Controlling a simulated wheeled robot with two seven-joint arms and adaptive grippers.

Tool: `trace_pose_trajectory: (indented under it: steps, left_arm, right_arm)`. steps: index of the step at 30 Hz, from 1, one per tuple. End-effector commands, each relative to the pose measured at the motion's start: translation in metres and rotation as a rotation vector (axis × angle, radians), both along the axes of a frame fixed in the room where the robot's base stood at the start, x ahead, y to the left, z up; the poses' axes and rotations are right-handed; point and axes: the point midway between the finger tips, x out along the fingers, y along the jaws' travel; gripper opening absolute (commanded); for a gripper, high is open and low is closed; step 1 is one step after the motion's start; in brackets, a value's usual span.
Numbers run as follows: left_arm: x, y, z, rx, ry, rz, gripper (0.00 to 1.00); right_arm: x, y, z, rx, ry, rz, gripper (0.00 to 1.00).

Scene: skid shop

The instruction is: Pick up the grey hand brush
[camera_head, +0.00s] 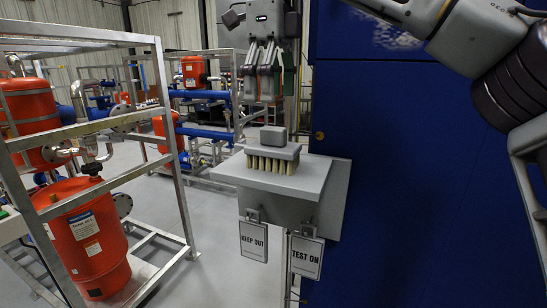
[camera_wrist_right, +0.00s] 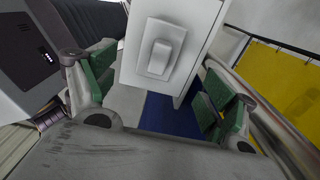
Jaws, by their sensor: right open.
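The grey hand brush (camera_head: 272,154) lies on a small grey shelf (camera_head: 300,180), pale bristles down and its grey block handle on top. In the right wrist view the brush (camera_wrist_right: 160,48) shows from above, between the fingers in the picture and beyond their tips. My right gripper (camera_head: 268,92) hangs fingers down above the brush, clear of it. It is open and empty; its green finger pads (camera_wrist_right: 155,100) stand wide apart in the right wrist view. My left gripper is not in view.
A tall blue cabinet (camera_head: 405,150) stands right beside the shelf. Two tags, "KEEP OUT" (camera_head: 253,241) and "TEST ON" (camera_head: 307,257), hang below its front edge. A metal frame with red tanks (camera_head: 88,240) stands at left. The air around the brush looks free.

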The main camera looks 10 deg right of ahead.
Motion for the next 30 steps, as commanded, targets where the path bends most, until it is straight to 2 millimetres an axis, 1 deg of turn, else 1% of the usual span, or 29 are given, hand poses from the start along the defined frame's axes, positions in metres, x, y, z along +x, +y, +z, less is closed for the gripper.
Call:
trace_pose_trajectory:
  steps: [1,15,20,30]
  left_arm:
    - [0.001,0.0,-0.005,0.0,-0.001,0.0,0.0]
    - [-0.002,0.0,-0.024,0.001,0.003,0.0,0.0]
    - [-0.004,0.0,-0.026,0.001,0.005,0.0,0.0]
    - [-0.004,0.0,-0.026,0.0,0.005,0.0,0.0]
  right_arm:
    - [0.0,0.0,-0.009,0.0,0.004,0.001,0.85]
    - [0.0,0.0,-0.053,-0.001,0.003,0.001,0.85]
    - [0.0,0.0,-0.058,0.0,0.001,0.001,0.85]
    - [0.0,0.0,-0.058,-0.001,0.001,0.001,0.85]
